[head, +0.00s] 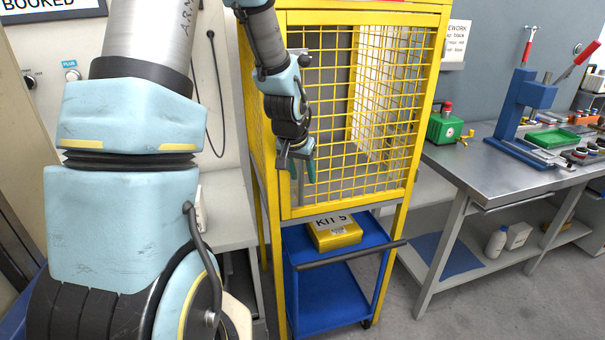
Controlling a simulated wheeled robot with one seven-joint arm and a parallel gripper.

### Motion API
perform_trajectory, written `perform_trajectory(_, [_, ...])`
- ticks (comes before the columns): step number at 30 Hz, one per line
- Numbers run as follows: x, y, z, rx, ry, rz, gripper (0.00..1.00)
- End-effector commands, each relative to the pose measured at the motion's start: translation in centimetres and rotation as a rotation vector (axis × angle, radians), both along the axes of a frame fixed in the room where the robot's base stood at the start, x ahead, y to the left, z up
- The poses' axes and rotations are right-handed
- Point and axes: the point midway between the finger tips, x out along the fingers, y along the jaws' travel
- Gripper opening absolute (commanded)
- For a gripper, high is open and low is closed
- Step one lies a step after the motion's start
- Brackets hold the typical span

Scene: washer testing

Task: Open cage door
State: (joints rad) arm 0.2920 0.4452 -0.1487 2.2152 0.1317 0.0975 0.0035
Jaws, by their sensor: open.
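The yellow cage (397,207) stands in the middle of the head view. Its mesh door (345,130) faces me and looks shut in its frame. A grey vertical strip, perhaps the handle (300,187), shows at the door's left edge, partly hidden behind my gripper. My gripper (297,170) is open in front of the door's lower left side, with its fingers pointing down. I cannot tell whether it touches the door. Nothing shows between the fingers.
A blue cart (325,290) with a yellow box (335,233) marked "KIT 5" stands below the cage. At right, a metal workbench (475,175) carries a blue press (522,105) and a green device (444,125). Grey floor (470,305) is clear at front right.

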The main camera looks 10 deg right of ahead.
Motion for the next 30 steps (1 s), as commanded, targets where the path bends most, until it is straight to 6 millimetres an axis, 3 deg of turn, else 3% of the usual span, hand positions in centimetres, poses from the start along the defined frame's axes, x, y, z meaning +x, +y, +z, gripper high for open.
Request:
perform_trajectory(12, [0.31, -0.13, -0.78, 0.0, -0.001, 0.0, 0.49])
perform_trajectory(25, [0.29, -0.13, -0.76, 0.0, -0.001, 0.0, 0.02])
perform_trajectory(30, [0.29, -0.13, -0.76, 0.0, -0.001, 0.0, 0.0])
